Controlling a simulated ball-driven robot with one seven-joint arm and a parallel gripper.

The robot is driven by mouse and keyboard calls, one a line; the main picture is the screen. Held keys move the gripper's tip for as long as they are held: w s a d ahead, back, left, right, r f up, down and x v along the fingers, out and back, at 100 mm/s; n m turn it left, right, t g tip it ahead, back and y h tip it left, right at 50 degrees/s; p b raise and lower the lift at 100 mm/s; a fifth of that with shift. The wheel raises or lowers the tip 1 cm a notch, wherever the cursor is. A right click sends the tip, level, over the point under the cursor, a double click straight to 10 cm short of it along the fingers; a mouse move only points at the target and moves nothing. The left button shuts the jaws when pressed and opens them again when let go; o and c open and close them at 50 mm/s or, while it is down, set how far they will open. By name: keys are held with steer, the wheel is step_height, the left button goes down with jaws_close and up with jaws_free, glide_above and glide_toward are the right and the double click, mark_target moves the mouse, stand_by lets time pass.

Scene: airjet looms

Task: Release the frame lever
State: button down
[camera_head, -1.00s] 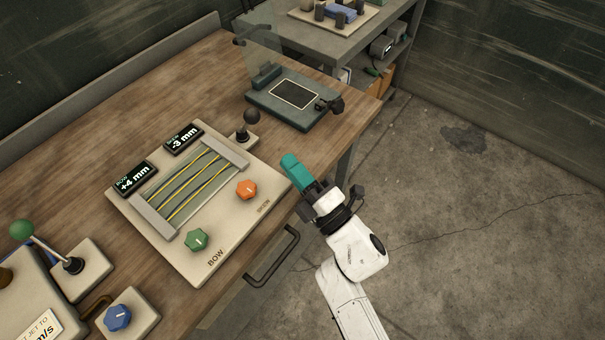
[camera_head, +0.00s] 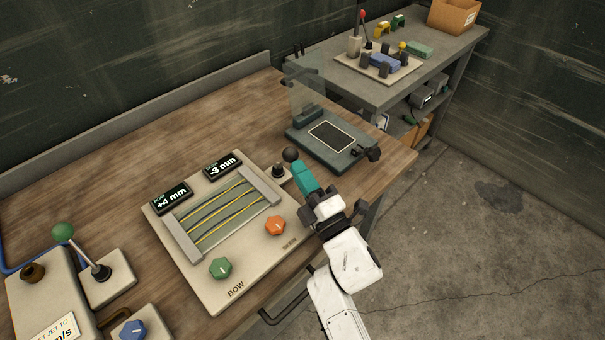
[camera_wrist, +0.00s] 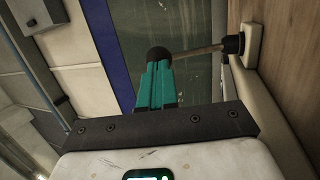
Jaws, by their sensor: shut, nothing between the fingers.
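A lever with a black ball knob (camera_head: 291,154) stands on a small pale base at the back right corner of the frame panel (camera_head: 232,290). No label on it can be read. In the wrist view its knob (camera_wrist: 157,54) shows just beyond the fingertips, with its shaft (camera_wrist: 198,50) running right to a black collar. My gripper (camera_head: 299,167) has teal fingers, shut and empty, close beside the knob. The fingers also show in the wrist view (camera_wrist: 157,72). I cannot tell whether they touch the knob.
The panel has a green knob (camera_head: 220,268), an orange knob (camera_head: 275,225) and displays reading +4 mm and -3 mm. A dark device (camera_head: 348,153) with a clear plate stands behind. A green-knobbed lever (camera_head: 63,232) is at left. The back-left wooden tabletop is clear.

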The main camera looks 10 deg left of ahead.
mark_target(290, 156)
steer(key=shift+r+p, duration=0.2)
steer(key=shift+p, duration=0.1)
steer(key=p, duration=0.1)
steer(key=r+g+p, duration=0.1)
steer(key=shift+w+a+r+h+p, duration=0.15)
steer(key=shift+w+a+h+p, duration=0.15)
steer(key=shift+w, duration=0.05)
steer(key=shift+w+a+r+p, duration=0.35)
steer(key=shift+a+r+p, duration=0.1)
steer(key=shift+a+p, duration=0.15)
steer(key=w+a+r+g+h, duration=0.1)
steer(key=w+a+r, duration=0.1)
steer(key=w+a, duration=0.2)
steer(key=shift+w+a+n+g, duration=0.3)
steer(key=shift+w+a, duration=0.05)
steer(key=shift+a, duration=0.5)
steer(key=shift+w+a+p, duration=0.1)
steer(key=shift+a+p, duration=0.2)
steer(key=shift+a, duration=0.05)
steer(key=shift+w+a+p, duration=0.3)
steer(key=shift+w+a, duration=0.05)
steer(key=shift+a, duration=0.05)
